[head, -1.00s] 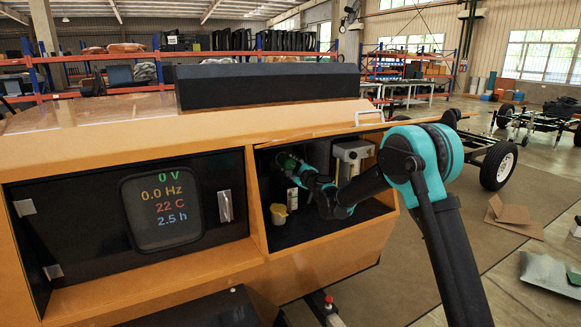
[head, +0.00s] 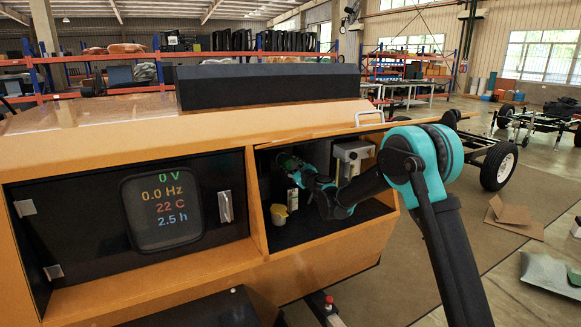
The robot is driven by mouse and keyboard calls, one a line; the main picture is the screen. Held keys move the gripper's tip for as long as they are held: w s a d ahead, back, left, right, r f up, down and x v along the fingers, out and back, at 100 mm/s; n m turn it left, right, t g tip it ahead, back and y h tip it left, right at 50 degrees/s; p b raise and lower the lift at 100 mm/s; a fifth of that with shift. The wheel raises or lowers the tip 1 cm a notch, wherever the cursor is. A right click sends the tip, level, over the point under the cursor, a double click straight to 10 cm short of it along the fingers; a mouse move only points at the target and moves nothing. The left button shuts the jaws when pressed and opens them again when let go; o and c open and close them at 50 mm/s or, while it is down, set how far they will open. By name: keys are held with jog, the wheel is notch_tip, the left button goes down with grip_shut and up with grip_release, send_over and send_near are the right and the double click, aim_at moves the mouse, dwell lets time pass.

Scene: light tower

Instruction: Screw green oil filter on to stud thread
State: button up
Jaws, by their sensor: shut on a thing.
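My arm reaches from the right into the open compartment (head: 330,239) of the orange light tower. My gripper (head: 296,169) is at the back left of that compartment, shut on the green oil filter (head: 287,161). The filter is small and dark green in the head view, and my gripper partly covers it. The stud thread is hidden; I cannot tell whether the filter touches it.
A yellow cup-like part (head: 278,214) stands at the compartment's left side, below my gripper. A grey-white filter head (head: 352,151) is mounted right of my gripper. The compartment's orange frame surrounds the arm closely. A display panel (head: 162,212) fills the left bay.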

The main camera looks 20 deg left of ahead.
jog(key=shift+w, duration=0.1)
jog(key=m, duration=0.5)
jog(key=shift+r, duration=0.1)
jog(key=o, duration=1.5)
